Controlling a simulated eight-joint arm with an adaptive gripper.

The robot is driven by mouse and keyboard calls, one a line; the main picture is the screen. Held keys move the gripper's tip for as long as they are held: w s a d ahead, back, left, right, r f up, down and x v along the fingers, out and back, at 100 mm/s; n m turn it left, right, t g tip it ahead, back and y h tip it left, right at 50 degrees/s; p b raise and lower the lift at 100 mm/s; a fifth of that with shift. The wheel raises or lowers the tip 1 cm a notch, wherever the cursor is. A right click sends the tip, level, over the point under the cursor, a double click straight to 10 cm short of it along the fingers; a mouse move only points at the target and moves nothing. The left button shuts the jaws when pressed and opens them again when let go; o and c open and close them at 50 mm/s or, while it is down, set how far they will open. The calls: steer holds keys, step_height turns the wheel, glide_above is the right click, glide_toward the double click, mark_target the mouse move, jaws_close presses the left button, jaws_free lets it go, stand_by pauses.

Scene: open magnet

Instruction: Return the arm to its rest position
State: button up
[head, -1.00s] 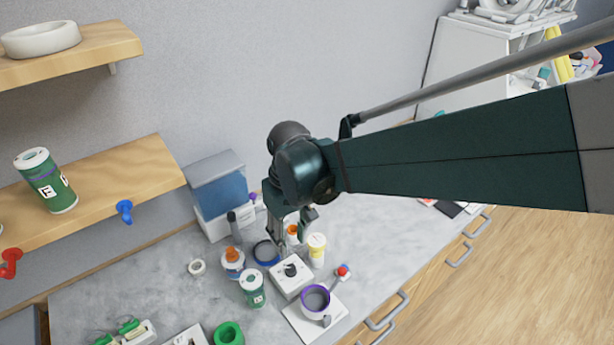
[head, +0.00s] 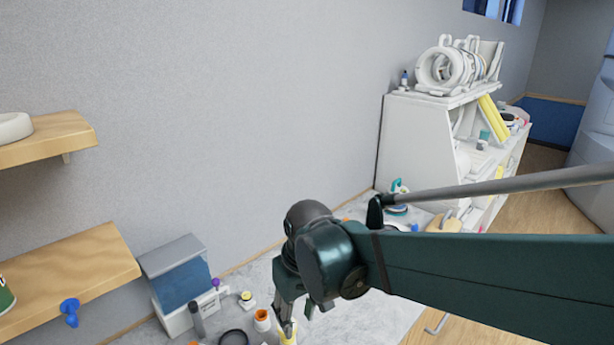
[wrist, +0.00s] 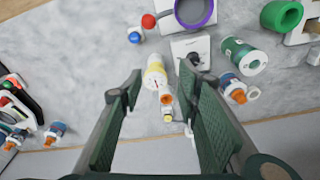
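My gripper (head: 297,310) hangs above the grey counter (head: 365,322) in the head view, with the dark green arm reaching in from the right. In the wrist view my gripper (wrist: 161,82) has its two green fingers spread apart. A white and yellow bottle (wrist: 155,72) and an orange-topped container (wrist: 166,98) show in the gap between the fingers. They look to lie beyond the fingertips, and I see no grip on either. The bottle's lower part is out of the head view.
A blue-fronted box (head: 182,285) stands by the wall, left of my gripper. Wooden shelves (head: 75,275) are on the left. A white cabinet (head: 415,145) stands at the back right. In the wrist view a green-labelled jar (wrist: 243,57) and a white box (wrist: 190,48) lie near the right finger.

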steer(key=s+d+r+m+t+b, duration=0.1)
steer(key=s+d+m+t, duration=0.2)
steer(key=d, duration=0.9)
steer(key=s+d+r+m+t+h+b, duration=0.1)
steer(key=s+d+m+t+b, duration=0.1)
steer(key=d, duration=1)
steer(key=s+m, duration=0.1)
steer(key=s, duration=0.1)
steer(key=shift+s+d+t, duration=0.2)
steer(key=shift+s+t, duration=0.2)
steer(key=shift+c, duration=0.3)
stand_by(0.4)
